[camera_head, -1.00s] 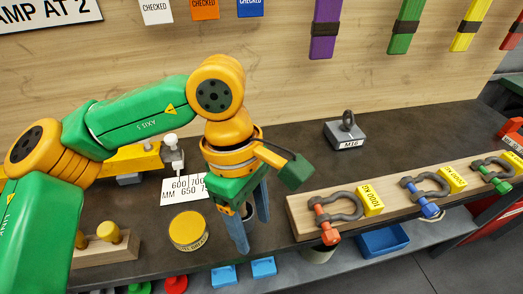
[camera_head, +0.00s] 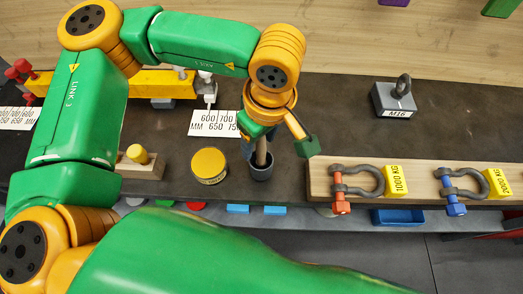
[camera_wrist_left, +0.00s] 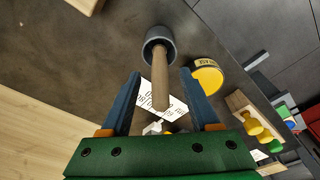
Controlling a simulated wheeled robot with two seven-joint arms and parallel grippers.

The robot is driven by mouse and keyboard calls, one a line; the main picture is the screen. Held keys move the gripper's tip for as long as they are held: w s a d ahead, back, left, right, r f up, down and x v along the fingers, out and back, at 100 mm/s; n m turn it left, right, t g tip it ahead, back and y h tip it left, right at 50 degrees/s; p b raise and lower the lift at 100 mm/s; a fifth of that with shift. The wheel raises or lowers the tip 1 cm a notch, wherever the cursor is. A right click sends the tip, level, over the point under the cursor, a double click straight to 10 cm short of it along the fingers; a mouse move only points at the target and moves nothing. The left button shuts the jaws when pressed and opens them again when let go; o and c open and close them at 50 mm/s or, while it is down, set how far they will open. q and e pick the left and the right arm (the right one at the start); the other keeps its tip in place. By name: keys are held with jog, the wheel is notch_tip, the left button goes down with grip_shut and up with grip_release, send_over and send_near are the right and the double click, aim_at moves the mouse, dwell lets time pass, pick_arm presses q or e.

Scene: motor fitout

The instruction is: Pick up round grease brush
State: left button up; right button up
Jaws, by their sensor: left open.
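The round grease brush stands in a small dark cup (camera_head: 260,170), with its wooden handle (camera_head: 261,152) pointing up. In the left wrist view the handle (camera_wrist_left: 160,80) rises from the cup (camera_wrist_left: 158,42) toward me, and the brush head is hidden inside. My left gripper (camera_head: 261,138) is over the cup. Its two blue fingers are open, and the wrist view shows them on either side of the handle (camera_wrist_left: 161,75) with gaps on both sides. My right gripper is not in view.
A yellow-lidded grease tin (camera_head: 209,165) stands just left of the cup. A wooden block with a yellow knob (camera_head: 138,154) is farther left. A wooden board with shackles (camera_head: 410,180) lies to the right, and an M16 weight (camera_head: 394,98) stands behind it.

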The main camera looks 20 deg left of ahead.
pick_arm(q)
grip_shut()
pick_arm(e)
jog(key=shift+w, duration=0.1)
